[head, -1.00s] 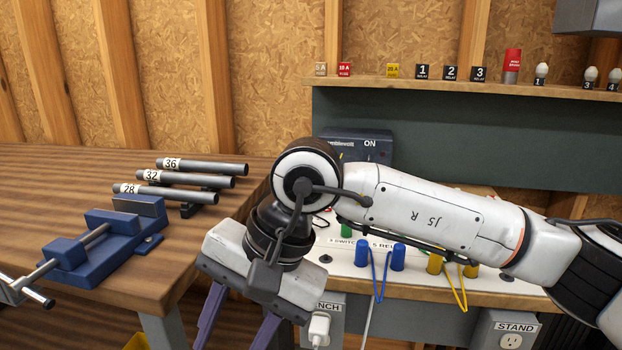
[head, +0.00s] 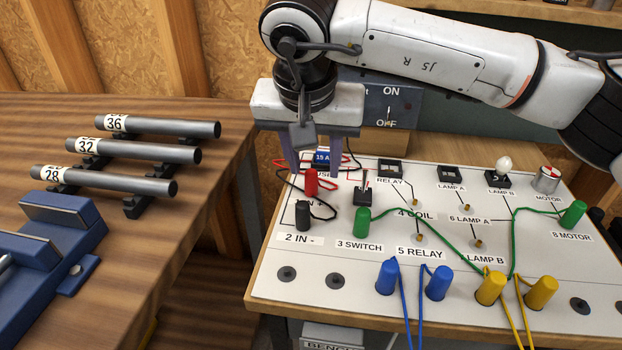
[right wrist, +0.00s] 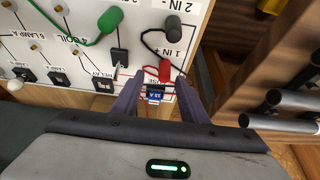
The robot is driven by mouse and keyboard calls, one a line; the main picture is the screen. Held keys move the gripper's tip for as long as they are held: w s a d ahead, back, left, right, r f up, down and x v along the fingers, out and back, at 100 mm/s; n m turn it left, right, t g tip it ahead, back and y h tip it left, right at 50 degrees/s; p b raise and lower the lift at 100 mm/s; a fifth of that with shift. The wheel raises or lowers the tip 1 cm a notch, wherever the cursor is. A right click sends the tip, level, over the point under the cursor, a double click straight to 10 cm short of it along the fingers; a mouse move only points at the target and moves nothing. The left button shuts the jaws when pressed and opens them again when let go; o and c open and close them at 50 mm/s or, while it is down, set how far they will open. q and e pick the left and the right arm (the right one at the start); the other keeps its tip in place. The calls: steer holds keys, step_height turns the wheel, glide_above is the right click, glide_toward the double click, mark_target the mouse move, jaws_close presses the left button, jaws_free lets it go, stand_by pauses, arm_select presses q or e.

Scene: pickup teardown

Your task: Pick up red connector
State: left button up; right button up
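The red connector (head: 311,182) stands upright on the white circuit board, by the 1 IN label, with a red wire at its base. In the right wrist view the red connector (right wrist: 164,71) shows just beyond and between the fingertips. My right gripper (head: 314,168) is open, pointing down, with its fingers to either side of the blue 15 A fuse, just behind the connector. The right wrist view shows the open fingers (right wrist: 158,80) with nothing held. Whether a finger touches the connector cannot be told. My left gripper is not in view.
A black connector (head: 303,215) and a green one (head: 361,222) stand close by. The blue fuse (head: 322,158) sits behind the red connector. Blue, yellow and green connectors with wires fill the front and right of the board (head: 400,318). A switch box (head: 385,104) stands behind.

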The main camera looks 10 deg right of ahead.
mark_target(311, 171)
steer(key=x, duration=0.5)
steer(key=shift+w+a+f, duration=0.15)
steer(key=shift+w+a, duration=0.15)
steer(key=shift+w, duration=0.15)
jaws_close()
